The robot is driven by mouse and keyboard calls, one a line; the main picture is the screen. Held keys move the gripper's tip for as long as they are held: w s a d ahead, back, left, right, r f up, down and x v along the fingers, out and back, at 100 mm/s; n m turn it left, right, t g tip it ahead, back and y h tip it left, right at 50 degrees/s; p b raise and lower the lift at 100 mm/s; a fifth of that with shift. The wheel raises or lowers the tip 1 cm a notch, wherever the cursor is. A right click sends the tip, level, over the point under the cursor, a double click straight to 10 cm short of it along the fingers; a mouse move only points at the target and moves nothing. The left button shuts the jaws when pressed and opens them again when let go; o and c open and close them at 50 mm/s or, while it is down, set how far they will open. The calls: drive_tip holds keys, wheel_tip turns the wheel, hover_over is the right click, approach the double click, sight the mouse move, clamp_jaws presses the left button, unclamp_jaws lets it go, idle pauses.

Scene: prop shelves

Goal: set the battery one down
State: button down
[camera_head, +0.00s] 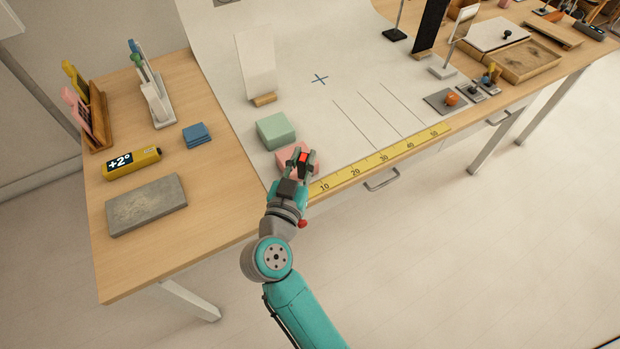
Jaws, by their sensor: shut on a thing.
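My gripper (304,160) is over the front left part of the white sheet, near the table's front edge. It is shut on a small bright red thing (303,156). The fingers hide most of this thing, so I cannot tell whether it has a battery. A pink block (287,155) is right behind and beside the fingers, partly hidden by them. I cannot tell whether the held thing touches it. A yellow device with a dark display reading +2° (132,163) lies on the bare wood at the left.
A green block (275,131) stands just behind my gripper, and a yellow ruler strip (380,162) runs along the front edge to the right. A grey slab (146,205) and blue pads (197,135) lie left. The sheet around the blue cross (319,79) is clear.

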sight(302, 178)
drive_tip(key=f, duration=0.5)
drive_tip(key=shift+w+d, duration=0.1)
drive_tip(key=shift+w, duration=0.1)
drive_tip(key=shift+f, duration=2.45)
drive_tip(key=shift+f, duration=0.2)
drive_tip(key=c, duration=1)
unclamp_jaws()
drive_tip(key=shift+c, duration=0.2)
drive_tip(key=shift+r, duration=0.2)
drive_tip(key=s+a, duration=0.2)
drive_tip(key=s, duration=0.9)
drive_tip(key=shift+s+a, duration=0.15)
drive_tip(key=shift+s, duration=0.25)
